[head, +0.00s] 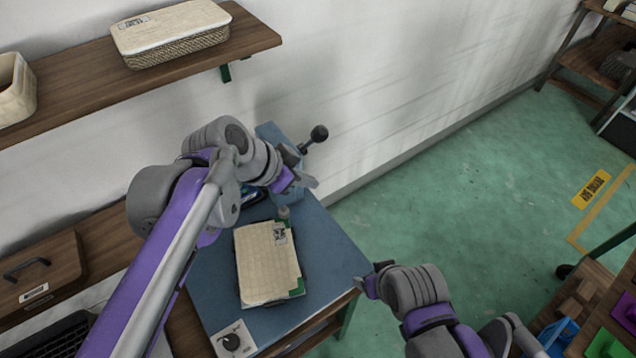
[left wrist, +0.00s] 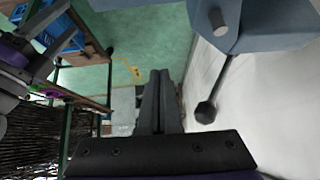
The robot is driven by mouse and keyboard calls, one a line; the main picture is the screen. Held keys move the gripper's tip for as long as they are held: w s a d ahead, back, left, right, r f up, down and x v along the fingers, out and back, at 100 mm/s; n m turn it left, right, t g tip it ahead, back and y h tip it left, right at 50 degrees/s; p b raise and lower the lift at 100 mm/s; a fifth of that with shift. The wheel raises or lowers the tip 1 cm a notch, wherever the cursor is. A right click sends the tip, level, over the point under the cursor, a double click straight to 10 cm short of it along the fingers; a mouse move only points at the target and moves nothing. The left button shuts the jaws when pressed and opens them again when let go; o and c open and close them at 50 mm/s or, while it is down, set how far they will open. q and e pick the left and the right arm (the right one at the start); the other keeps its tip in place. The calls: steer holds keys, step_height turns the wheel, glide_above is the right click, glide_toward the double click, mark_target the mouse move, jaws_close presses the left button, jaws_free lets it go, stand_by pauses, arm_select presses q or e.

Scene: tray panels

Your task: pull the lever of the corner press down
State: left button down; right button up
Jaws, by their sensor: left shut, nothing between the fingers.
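The corner press (head: 268,132) is a blue-grey body at the back of the blue-topped table, against the wall, partly hidden by my left arm. Its lever (head: 319,133) has a dark rod and a round black knob, sticking out to the right and up. In the left wrist view the press body (left wrist: 265,25) is at the top right, and the lever knob (left wrist: 206,112) is right of my fingers, apart from them. My left gripper (head: 306,182) is shut and empty, below the lever knob in the head view. My right gripper (head: 368,281) is by the table's right corner; its fingers are unclear.
A beige folder (head: 265,262) lies on the blue tabletop (head: 330,250), with a dial panel (head: 231,341) at the near edge. A wall shelf (head: 90,80) holds a lidded basket (head: 170,35). Green floor (head: 450,190) is open to the right.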

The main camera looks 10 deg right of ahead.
arm_select(q)
steer(key=shift+s+a+r, duration=0.15)
steer(key=shift+a+r, duration=0.2)
steer(key=shift+r, duration=0.15)
